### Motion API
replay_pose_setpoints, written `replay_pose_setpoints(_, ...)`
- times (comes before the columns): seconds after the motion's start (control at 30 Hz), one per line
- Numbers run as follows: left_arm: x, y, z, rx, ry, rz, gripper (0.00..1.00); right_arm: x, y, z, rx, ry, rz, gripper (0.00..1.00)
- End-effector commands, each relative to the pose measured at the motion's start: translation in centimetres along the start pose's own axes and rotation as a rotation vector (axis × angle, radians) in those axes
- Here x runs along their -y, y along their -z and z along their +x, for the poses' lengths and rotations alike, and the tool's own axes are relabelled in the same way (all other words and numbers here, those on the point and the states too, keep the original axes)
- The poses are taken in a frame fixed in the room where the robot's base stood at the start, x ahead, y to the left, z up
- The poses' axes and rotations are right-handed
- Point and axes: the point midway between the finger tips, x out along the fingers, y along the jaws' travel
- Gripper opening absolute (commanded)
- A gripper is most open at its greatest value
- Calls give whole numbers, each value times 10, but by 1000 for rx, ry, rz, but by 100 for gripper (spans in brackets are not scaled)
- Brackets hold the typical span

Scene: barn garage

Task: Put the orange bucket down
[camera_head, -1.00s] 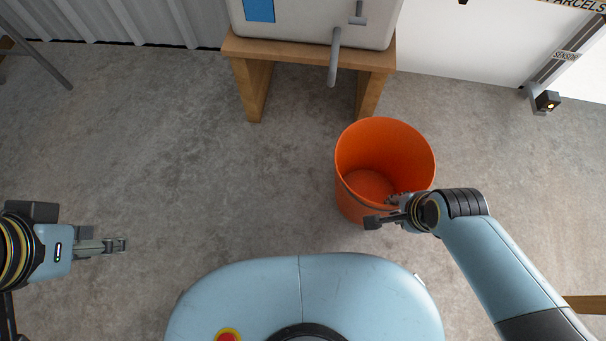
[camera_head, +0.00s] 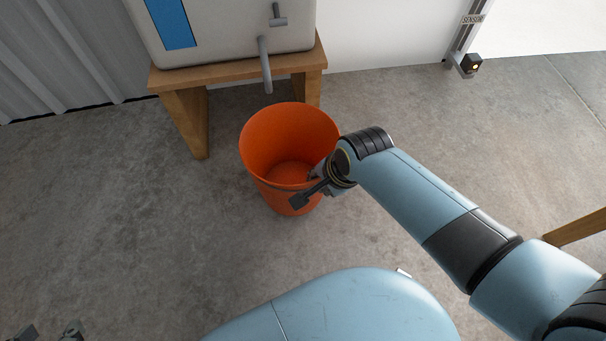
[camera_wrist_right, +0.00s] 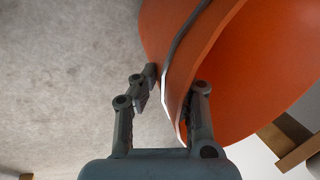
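The orange bucket (camera_head: 272,148) stands upright and looks empty, in front of the small wooden table. I cannot tell whether its base touches the floor. My right gripper (camera_head: 307,187) is at its near right rim, one finger inside and one outside, shut on the wall.
The wooden table (camera_head: 185,122) bears a white machine (camera_head: 222,25) with a grey spout above the bucket's far side. A white wall (camera_head: 385,38) is behind. A wooden piece (camera_head: 580,228) shows at the right. Concrete floor (camera_head: 120,220) is clear to the left.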

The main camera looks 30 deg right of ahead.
Motion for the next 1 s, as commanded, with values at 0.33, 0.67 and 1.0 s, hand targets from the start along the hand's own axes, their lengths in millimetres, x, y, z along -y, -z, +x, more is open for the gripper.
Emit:
replay_pose_setpoints(0.33, -5, -22, 8, -237, 2, 13, 40, 44, 0, 17, -1, 1, 1, 0)
replay_pose_setpoints(0.67, -7, 5, 6, -414, 2, 25, 40, 51, 0, 27, 0, -1, 2, 0)
replay_pose_setpoints(1.0, -8, 104, -18, -813, 3, 62, 40, 44, 0, 43, 0, 0, 1, 0)
